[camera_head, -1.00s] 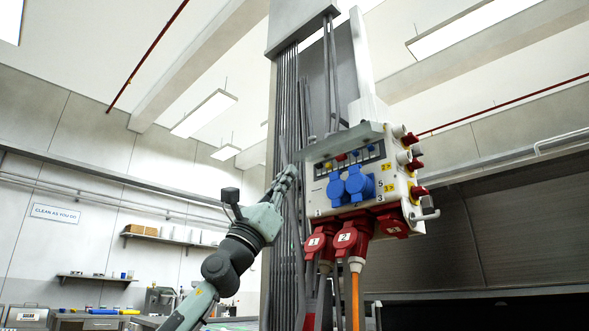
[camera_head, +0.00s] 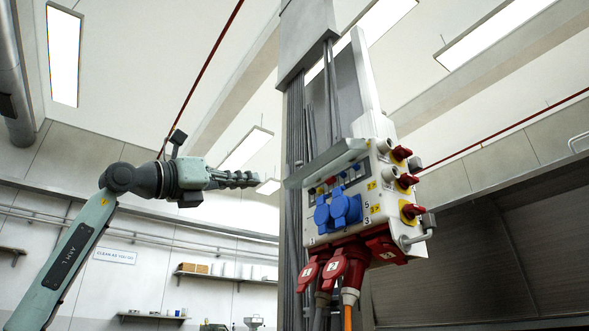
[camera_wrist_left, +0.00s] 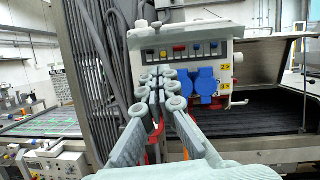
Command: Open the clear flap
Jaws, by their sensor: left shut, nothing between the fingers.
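The clear flap (camera_head: 326,162) is a grey-looking see-through plate on the upper front of the white power box. It stands out from the box, swung up above the row of coloured switches (camera_head: 338,181), which is uncovered. In the left wrist view the switch row (camera_wrist_left: 182,52) also shows uncovered, behind my fingers. My left gripper (camera_head: 256,180) is shut and empty, level, to the left of the flap and apart from it in the head view. It also shows in the left wrist view (camera_wrist_left: 162,82). My right gripper is not in view.
Blue sockets (camera_head: 338,211) sit below the switches, and red plugs (camera_head: 335,272) with cables hang under the box. Red rotary switches (camera_head: 408,181) stick out on its right side. A column with vertical conduits (camera_head: 296,130) stands behind.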

